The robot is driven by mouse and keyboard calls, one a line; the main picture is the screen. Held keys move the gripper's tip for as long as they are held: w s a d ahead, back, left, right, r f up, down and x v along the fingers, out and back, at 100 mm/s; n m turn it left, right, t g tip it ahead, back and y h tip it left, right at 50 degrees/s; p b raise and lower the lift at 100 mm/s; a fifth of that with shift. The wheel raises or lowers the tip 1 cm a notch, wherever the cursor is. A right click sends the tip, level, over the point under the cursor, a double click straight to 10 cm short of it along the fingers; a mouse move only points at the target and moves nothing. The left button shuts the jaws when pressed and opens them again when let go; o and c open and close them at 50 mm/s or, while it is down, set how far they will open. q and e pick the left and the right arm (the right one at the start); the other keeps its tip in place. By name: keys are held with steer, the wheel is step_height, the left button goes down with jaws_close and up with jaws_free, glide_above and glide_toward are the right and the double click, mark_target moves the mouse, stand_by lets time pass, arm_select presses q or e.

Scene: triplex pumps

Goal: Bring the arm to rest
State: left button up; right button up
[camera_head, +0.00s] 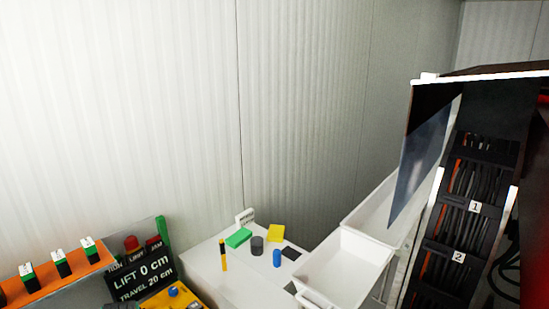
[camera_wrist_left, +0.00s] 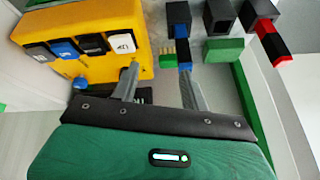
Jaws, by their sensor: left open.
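My left gripper (camera_wrist_left: 158,78) shows in the left wrist view with its two grey fingers apart and nothing held between them. A yellow box (camera_wrist_left: 105,18) with black, blue and white labelled blocks along its front lies beyond the left finger. A small blue and black piece (camera_wrist_left: 182,52) lies beyond the fingertips. Whether the left finger touches the yellow box cannot be told. Neither gripper shows in the head view, and my right gripper is in no view.
In the head view a white table (camera_head: 232,285) carries small coloured pieces. White bins (camera_head: 340,268) stand right of it, beside a black cable rack (camera_head: 462,215). A panel reading "LIFT 0 cm" (camera_head: 140,275) and an orange rail (camera_head: 55,275) with switches are at lower left.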

arm_select(q)
steer(key=s+d+f+m+h, duration=0.1)
steer(key=s+d+m, duration=0.3)
steer(key=s, duration=0.5)
steer(key=s+d+f+m+h, duration=0.1)
steer(key=s+d+m+h, duration=0.1)
steer(key=s+d, duration=0.55)
steer(key=s+d+f+m+h, duration=0.1)
steer(key=s+d+m, duration=0.25)
steer(key=s, duration=0.65)
step_height(320, 180, down, 35)
steer(key=d+g+b, duration=0.1)
steer(key=g+b, duration=0.1)
steer(key=b, duration=0.2)
steer(key=s+a+f+b, duration=0.3)
steer(key=s+f, duration=1.7)
steer(key=f, duration=0.3)
steer(key=shift+a+f+g+b, duration=0.2)
steer(key=shift+g+b, duration=0.1)
steer(key=shift+g, duration=0.1)
